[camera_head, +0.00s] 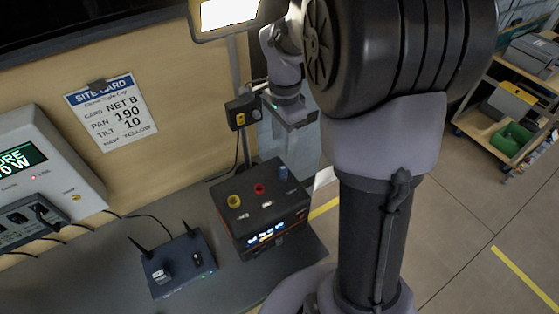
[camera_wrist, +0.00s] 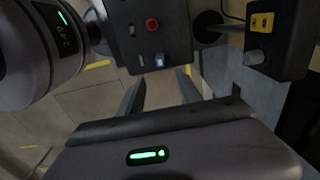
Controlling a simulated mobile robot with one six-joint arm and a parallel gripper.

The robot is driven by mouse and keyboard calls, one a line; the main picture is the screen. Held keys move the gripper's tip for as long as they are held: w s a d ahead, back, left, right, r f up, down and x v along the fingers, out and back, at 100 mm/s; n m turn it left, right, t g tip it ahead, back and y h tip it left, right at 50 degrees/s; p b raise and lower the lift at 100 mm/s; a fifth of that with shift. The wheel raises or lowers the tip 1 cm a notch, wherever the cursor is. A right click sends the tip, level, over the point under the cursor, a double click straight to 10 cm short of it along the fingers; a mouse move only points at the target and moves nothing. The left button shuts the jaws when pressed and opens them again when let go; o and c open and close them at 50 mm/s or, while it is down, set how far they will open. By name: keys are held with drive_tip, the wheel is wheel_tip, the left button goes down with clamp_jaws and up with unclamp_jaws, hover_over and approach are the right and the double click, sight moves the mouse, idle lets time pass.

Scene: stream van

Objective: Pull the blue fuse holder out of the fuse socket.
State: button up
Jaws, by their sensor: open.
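The blue fuse holder (camera_head: 283,173) stands upright in its socket at the back right corner of the top of a black box (camera_head: 262,200). Red (camera_head: 259,189) and yellow (camera_head: 234,201) holders sit on the same top. The socket itself is hidden under the blue holder. In the wrist view the blue holder (camera_wrist: 159,60) lies just beyond my fingertips, between their lines, with the red holder (camera_wrist: 152,25) farther off. My gripper (camera_wrist: 160,84) is open and empty, with its fingers apart. In the head view my gripper (camera_head: 302,122) is above and slightly behind the box, apart from the holder.
A router (camera_head: 178,264) with antennas stands left of the black box. A site card (camera_head: 112,113) hangs on the wall.

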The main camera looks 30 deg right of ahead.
sight(283, 168)
wheel_tip(283, 168, down, 12)
drive_tip(key=b, duration=0.2)
drive_tip(key=shift+r+b, duration=0.2)
drive_tip(key=shift+b, duration=0.15)
drive_tip(key=shift+c, duration=0.4)
clamp_jaws()
